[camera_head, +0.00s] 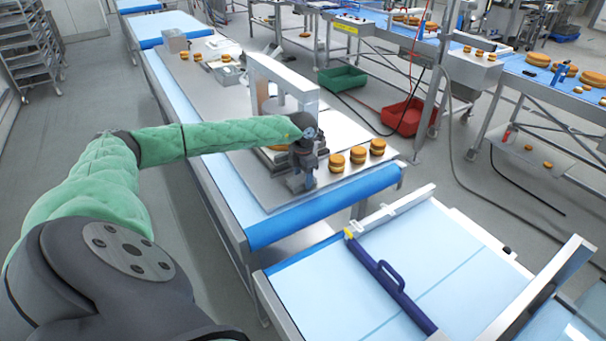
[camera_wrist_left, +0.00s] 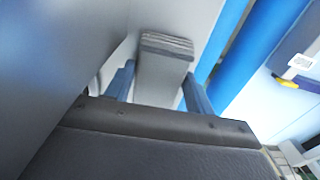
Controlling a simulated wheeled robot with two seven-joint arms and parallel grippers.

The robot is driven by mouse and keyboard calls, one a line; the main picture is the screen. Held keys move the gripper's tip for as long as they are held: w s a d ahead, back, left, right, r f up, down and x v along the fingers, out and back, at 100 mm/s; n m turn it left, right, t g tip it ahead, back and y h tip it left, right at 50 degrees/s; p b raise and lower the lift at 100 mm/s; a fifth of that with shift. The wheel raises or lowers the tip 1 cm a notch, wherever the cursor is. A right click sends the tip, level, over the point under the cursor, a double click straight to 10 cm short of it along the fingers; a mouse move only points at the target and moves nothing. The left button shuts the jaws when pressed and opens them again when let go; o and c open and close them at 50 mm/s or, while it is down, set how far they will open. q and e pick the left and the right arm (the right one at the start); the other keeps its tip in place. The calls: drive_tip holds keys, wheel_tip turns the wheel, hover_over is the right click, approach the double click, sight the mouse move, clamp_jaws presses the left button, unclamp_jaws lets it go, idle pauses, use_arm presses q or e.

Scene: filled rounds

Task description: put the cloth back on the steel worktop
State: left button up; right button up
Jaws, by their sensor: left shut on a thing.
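My left gripper (camera_head: 299,182) points down over the near end of the steel worktop (camera_head: 222,92), beside the white frame of a small press. It is shut on a grey, layered thing that looks like the folded cloth (camera_wrist_left: 166,45). In the left wrist view the cloth shows between the two blue-grey fingers (camera_wrist_left: 158,88). In the head view the cloth is mostly hidden by the gripper, and I cannot tell whether it touches the steel. My right gripper is in neither view.
Several filled rounds (camera_head: 357,155) stand right of my left gripper on the worktop. The white press frame (camera_head: 285,72) rises behind my forearm. A blue belt roller (camera_head: 325,208) runs along the near edge. A second conveyor with a dark blue handled bar (camera_head: 392,285) lies nearer.

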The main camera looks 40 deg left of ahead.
use_arm(q)
drive_tip(key=shift+f, duration=0.1)
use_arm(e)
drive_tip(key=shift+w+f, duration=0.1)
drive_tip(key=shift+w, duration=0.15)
use_arm(q)
drive_tip(key=o, duration=1)
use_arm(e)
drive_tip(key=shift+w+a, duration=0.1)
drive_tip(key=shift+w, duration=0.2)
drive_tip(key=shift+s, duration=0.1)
